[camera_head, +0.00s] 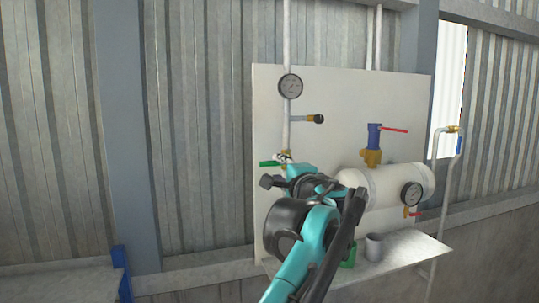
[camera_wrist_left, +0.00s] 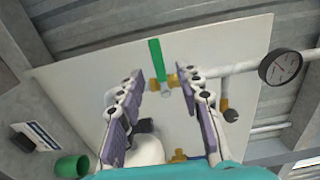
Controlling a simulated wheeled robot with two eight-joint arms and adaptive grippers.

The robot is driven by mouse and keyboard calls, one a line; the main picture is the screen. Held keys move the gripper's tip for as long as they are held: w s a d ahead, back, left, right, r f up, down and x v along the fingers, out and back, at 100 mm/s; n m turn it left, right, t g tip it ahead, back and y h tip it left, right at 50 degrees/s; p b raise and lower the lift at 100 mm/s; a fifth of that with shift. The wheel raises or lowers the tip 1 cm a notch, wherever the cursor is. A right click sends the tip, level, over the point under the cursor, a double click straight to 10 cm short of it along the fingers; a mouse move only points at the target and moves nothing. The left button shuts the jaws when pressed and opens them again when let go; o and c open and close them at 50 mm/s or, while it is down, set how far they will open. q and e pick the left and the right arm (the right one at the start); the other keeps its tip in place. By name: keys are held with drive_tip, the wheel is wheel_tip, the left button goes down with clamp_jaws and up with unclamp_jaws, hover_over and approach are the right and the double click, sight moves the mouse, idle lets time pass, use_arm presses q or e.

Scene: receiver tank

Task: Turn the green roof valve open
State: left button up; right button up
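The green roof valve shows as a green lever handle (camera_head: 268,163) on a brass body by the white vertical pipe, left on the white panel. In the left wrist view the green handle (camera_wrist_left: 157,60) stands just beyond the fingertips, with its brass body (camera_wrist_left: 168,81) between the finger lines. My left gripper (camera_wrist_left: 163,88) is open and empty, one finger on each side of the valve. I cannot tell whether a finger touches it. In the head view my left gripper (camera_head: 284,160) is close to the valve and partly hidden by my own arm. My right gripper is not in view.
A white tank (camera_head: 385,187) with a gauge (camera_head: 412,193) and a blue valve with a red lever (camera_head: 374,138) is at right. A gauge (camera_head: 290,87) and a black-ended side pipe (camera_head: 308,118) are above. A shelf (camera_head: 420,250) holds a grey cup (camera_head: 374,247) and green cup (camera_head: 349,256).

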sight(271, 165)
use_arm(q)
drive_tip(key=x, duration=0.3)
drive_tip(key=p+x, duration=0.1)
drive_tip(key=x, duration=0.3)
drive_tip(key=shift+w+a+f, duration=0.15)
drive_tip(key=shift+f, duration=0.1)
clamp_jaws()
